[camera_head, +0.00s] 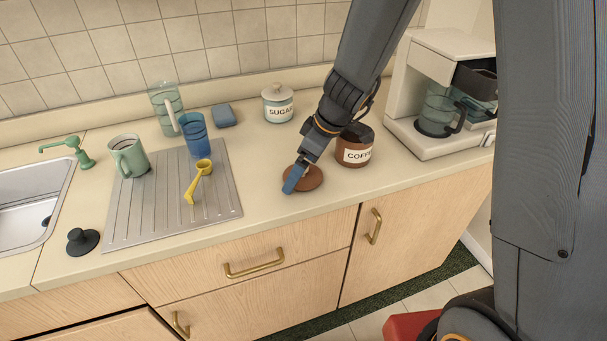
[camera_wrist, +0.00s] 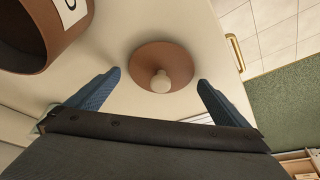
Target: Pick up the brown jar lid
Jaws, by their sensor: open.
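The brown jar lid (camera_head: 311,179) lies on the cream countertop, in front of the coffee jar. In the wrist view the lid (camera_wrist: 177,61) is a round brown disc with a pale knob on its middle. My gripper (camera_head: 290,187) is over the left part of the lid in the head view and hides some of it. In the wrist view my gripper (camera_wrist: 155,82) is open, with a blue finger on each side of the knob's line and nothing between them. The fingertips look short of the knob; I cannot tell their height above the counter.
The brown coffee jar (camera_head: 354,150) stands open close behind the lid, and also shows at upper left in the wrist view (camera_wrist: 40,40). The sugar jar (camera_head: 278,104), a coffee machine (camera_head: 433,100) and a drainboard (camera_head: 222,206) with a yellow scoop (camera_head: 198,181) are around. The counter's front edge is near the lid.

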